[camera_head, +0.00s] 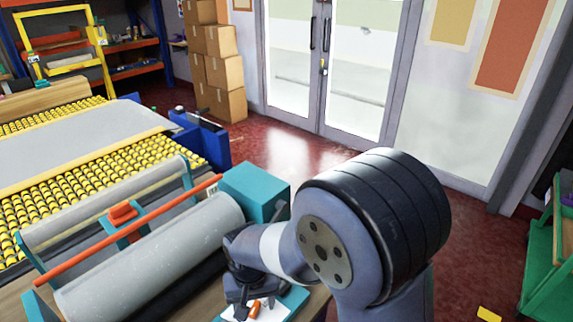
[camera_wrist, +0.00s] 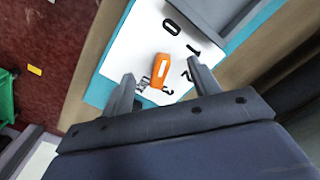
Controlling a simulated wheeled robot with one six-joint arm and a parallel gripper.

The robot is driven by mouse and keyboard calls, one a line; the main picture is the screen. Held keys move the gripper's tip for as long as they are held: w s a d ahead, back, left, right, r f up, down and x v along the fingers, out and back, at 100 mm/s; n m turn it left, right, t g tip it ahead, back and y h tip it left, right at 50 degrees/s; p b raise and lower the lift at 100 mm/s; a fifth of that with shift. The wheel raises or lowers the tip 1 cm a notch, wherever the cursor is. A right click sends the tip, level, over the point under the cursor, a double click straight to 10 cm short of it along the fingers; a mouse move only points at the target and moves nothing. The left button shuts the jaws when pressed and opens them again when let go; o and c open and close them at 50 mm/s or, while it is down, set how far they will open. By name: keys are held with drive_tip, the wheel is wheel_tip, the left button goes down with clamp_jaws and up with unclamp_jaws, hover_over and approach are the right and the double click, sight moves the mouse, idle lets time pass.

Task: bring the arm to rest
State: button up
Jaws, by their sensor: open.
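My gripper (camera_wrist: 158,88) is open in the wrist view, with its two fingers apart. An orange-handled tool (camera_wrist: 162,72) lies on a white sheet (camera_wrist: 128,50) beyond and between the fingertips, and no contact shows. Small black parts (camera_wrist: 193,49) lie around it on the sheet. In the head view my arm reaches down at the lower middle, with my gripper (camera_head: 243,302) low over the sheet. The orange tool (camera_head: 254,309) shows beside it, partly cut off by my arm.
A machine with a grey roller (camera_head: 150,262) and a red bar (camera_head: 130,228) stands left of my arm. A yellow roller table (camera_head: 110,170) lies behind it. Cardboard boxes (camera_head: 222,72) stand by the glass doors (camera_head: 325,60). A green cart (camera_head: 540,255) is at right.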

drive_tip(key=m, duration=0.4)
drive_tip(key=shift+m+p, duration=0.65)
drive_tip(key=shift+m, duration=1.65)
drive_tip(key=shift+d, duration=0.1)
